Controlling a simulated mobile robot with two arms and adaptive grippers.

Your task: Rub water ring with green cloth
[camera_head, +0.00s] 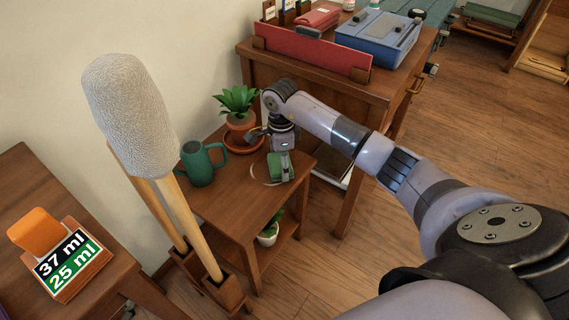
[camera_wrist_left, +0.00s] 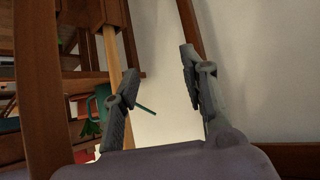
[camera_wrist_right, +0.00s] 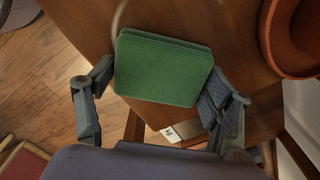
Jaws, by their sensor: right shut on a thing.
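The green cloth (camera_head: 280,166) is a folded, block-like pad at the right part of the small wooden side table. It also shows in the right wrist view (camera_wrist_right: 163,68), between the fingers of my right gripper (camera_wrist_right: 163,80), which is shut on it. The water ring (camera_head: 254,176) is a pale arc on the tabletop, just left of the cloth; the cloth appears to cover part of it. A bit of the pale arc shows above the cloth in the right wrist view (camera_wrist_right: 119,14). My left gripper (camera_wrist_left: 160,75) is open and empty in the left wrist view.
A green watering can (camera_head: 201,164) and a potted plant (camera_head: 240,112) on a terracotta saucer (camera_head: 243,147) stand on the table. A desk with a blue box (camera_head: 376,38) stands behind.

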